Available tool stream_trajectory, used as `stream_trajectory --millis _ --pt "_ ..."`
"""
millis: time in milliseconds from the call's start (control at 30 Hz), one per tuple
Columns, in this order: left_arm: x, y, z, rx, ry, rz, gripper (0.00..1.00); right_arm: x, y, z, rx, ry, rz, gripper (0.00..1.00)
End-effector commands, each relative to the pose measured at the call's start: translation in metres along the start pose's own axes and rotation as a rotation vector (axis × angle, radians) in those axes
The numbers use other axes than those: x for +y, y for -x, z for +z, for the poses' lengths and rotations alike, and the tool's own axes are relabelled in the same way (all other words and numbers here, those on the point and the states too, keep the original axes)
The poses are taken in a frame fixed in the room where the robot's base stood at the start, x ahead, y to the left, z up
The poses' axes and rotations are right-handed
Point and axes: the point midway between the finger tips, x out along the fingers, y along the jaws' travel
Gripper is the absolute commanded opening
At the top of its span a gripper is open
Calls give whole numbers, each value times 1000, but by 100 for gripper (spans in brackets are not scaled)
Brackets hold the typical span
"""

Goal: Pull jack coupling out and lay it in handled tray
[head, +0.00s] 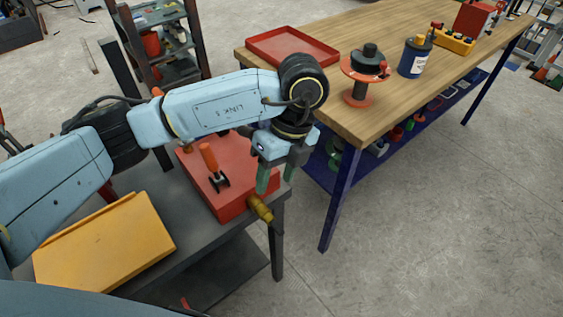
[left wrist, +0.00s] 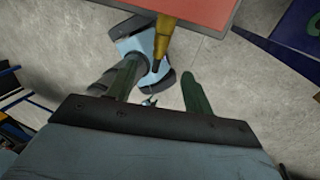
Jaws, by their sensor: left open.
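The brass jack coupling (head: 260,208) sticks out of the front side of a red box-shaped unit (head: 215,172) with an orange-handled lever on top. In the left wrist view the coupling (left wrist: 162,40) points down between the fingertips. My left gripper (head: 275,184) is open and points down just above the coupling, with one green finger to each side in the wrist view (left wrist: 160,66). I cannot tell whether they touch it. A shallow red tray (head: 300,58) lies on the wooden table; no handle is clear on it. My right gripper is out of view.
A yellow flat panel or tray (head: 105,245) lies on the dark bench (head: 190,235). The wooden table (head: 380,112) carries an orange spool (head: 359,92), a blue can (head: 415,58) and a yellow block with knobs (head: 454,40). A gap separates bench and table.

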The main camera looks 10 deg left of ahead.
Motion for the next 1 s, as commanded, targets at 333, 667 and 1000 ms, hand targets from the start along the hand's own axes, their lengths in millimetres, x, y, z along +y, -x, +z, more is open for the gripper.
stream_trajectory --millis 333,667,1000 --pt "0 -70 -1 4 0 1 52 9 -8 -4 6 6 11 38" --pt "0 -102 -1 4 -3 -2 52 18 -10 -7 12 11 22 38" --pt "0 -103 -1 4 -3 -2 48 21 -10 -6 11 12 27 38"
